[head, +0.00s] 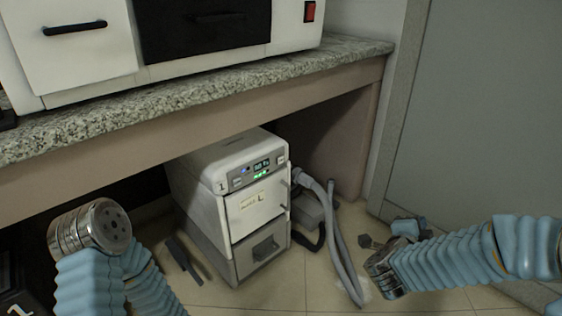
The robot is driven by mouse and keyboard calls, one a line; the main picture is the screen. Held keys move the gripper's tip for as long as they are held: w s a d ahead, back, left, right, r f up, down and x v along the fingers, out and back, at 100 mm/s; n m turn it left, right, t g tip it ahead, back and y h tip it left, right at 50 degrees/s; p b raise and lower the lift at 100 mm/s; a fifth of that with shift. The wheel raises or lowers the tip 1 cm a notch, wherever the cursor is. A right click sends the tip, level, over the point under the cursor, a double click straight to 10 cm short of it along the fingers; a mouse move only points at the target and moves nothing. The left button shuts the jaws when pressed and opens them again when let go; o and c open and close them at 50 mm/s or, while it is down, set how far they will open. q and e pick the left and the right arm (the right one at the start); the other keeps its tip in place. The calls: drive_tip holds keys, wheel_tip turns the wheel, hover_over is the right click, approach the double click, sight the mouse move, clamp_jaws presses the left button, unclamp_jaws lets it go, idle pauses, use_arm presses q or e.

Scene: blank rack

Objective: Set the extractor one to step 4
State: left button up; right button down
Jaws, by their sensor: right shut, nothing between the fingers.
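A granite counter (200,112) overhangs the extractor, with a white machine (80,55) with black parts and a red switch on it. A grey hose (338,240) runs from the extractor's right side onto the floor. Dark strips (184,260) show by its left side. A grey panel (480,110) stands at right.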

use_arm(q)
drive_tip(key=shift+c, duration=0.3)
clamp_jaws()
idle(1.3)
